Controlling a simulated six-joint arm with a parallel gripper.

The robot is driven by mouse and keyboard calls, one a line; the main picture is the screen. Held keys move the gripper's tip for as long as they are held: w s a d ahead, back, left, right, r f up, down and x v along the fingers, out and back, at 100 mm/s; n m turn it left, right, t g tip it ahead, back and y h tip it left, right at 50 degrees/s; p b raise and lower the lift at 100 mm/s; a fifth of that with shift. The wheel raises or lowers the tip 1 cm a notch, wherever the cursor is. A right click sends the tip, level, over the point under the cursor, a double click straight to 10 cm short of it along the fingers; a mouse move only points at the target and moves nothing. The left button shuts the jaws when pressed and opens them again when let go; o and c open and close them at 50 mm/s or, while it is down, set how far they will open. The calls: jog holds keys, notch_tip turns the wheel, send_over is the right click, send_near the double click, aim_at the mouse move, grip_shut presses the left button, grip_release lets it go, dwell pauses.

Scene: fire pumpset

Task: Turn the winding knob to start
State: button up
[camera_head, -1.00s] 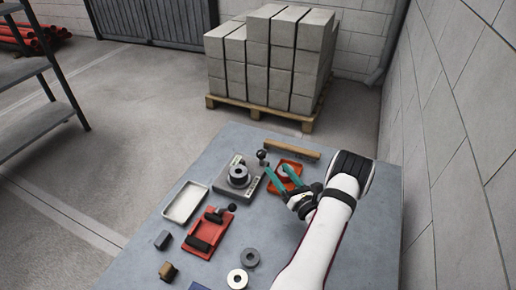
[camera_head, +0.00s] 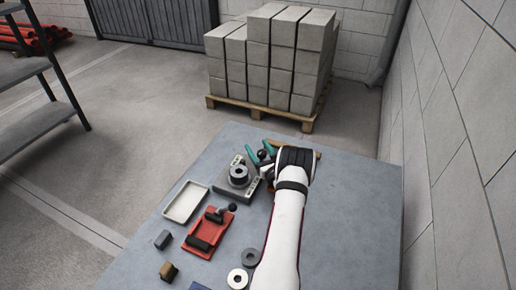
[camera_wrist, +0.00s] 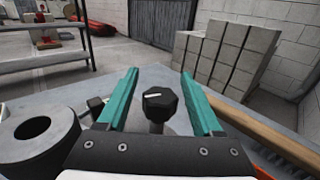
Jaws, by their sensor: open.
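The winding knob (camera_wrist: 160,101) is a black faceted knob with a white pointer line, on a metal stem. In the wrist view it stands between the two teal fingers of my gripper (camera_wrist: 160,92), with a gap on each side. In the head view my gripper (camera_head: 260,152) is at the back right corner of the grey device (camera_head: 228,188), with the knob between its fingers. The device carries a dark grey ring (camera_head: 239,173), which shows large at the left of the wrist view (camera_wrist: 36,135). The gripper is open. My arm hides part of the device's right side.
A wooden bar (camera_wrist: 262,135) lies close to the right finger. An empty white tray (camera_head: 185,202) and a red fixture (camera_head: 208,232) are left of my arm. Loose rings (camera_head: 238,279) and small blocks (camera_head: 163,239) lie near the front. The table's right side is clear.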

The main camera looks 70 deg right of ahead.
jog(key=shift+w, duration=0.1)
grip_shut()
dwell(0.3)
jog(key=shift+n+t+y, duration=0.3)
jog(key=n+t+y, duration=0.1)
jog(key=n+y, duration=0.1)
jog(key=a+n+t+y, duration=0.1)
jog(key=n+t+y, duration=0.1)
jog(key=y, duration=0.1)
jog(key=shift+w, duration=0.2)
jog(key=shift+w+a+n+t+y, duration=0.1)
jog(key=shift+a+n+t+y, duration=0.1)
jog(key=shift+n+y, duration=0.5)
jog(key=shift+a+n+t+y, duration=0.1)
jog(key=shift+n+t+y, duration=0.2)
jog(key=shift+y, duration=0.65)
jog(key=shift+w+a+n+t+y, duration=0.1)
jog(key=shift+n+y, duration=0.5)
jog(key=shift+y, duration=0.55)
grip_release()
